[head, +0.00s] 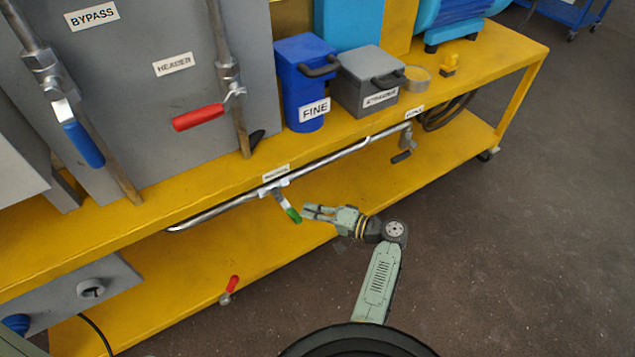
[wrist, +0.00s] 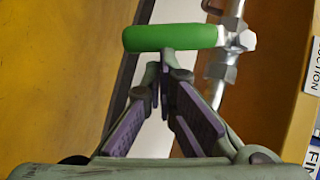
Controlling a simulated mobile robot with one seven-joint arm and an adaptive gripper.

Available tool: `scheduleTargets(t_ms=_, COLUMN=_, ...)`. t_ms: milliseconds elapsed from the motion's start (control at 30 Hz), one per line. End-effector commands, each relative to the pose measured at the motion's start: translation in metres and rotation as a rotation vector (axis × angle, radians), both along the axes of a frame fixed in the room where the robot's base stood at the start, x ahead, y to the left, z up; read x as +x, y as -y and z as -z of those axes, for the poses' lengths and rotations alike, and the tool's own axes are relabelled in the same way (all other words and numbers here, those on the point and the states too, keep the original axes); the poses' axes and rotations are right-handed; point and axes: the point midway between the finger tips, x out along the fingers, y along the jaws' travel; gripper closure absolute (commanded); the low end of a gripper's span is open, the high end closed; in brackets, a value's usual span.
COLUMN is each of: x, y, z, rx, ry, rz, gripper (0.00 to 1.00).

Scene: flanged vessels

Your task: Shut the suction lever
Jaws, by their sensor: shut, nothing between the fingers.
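The suction lever has a green grip (head: 293,215) and sits on a valve on the silver pipe (head: 220,207) along the front of the yellow bench. It points down and outward, across the pipe. In the wrist view the green grip (wrist: 170,37) lies across the top middle, joined to a silver valve body (wrist: 237,37) beside the SUCTION label (wrist: 314,65). My gripper (head: 306,212) is shut and empty, with its fingertips close to the grip's end. The wrist view shows the fingertips (wrist: 167,72) just below the grip; I cannot tell whether they touch it.
A blue lever (head: 82,143) is under the BYPASS label, and a red lever (head: 198,117) is by the HEADER label. A dark lever (head: 401,156) hangs at the pipe's right end. Another red lever (head: 232,284) is on the lower shelf. Open floor (head: 500,250) lies right.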

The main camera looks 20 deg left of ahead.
Motion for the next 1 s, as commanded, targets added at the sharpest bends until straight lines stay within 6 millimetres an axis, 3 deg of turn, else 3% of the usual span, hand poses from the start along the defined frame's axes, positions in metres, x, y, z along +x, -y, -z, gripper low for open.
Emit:
scheduleTargets(t_ms=400, x=-0.018, y=-0.013, z=0.017, rx=0.149, ry=-0.192, rz=-0.003, gripper=1.0)
scheduleTargets(t_ms=1000, x=-0.021, y=-0.017, z=0.018, rx=0.183, ry=-0.235, rz=-0.003, gripper=1.0)
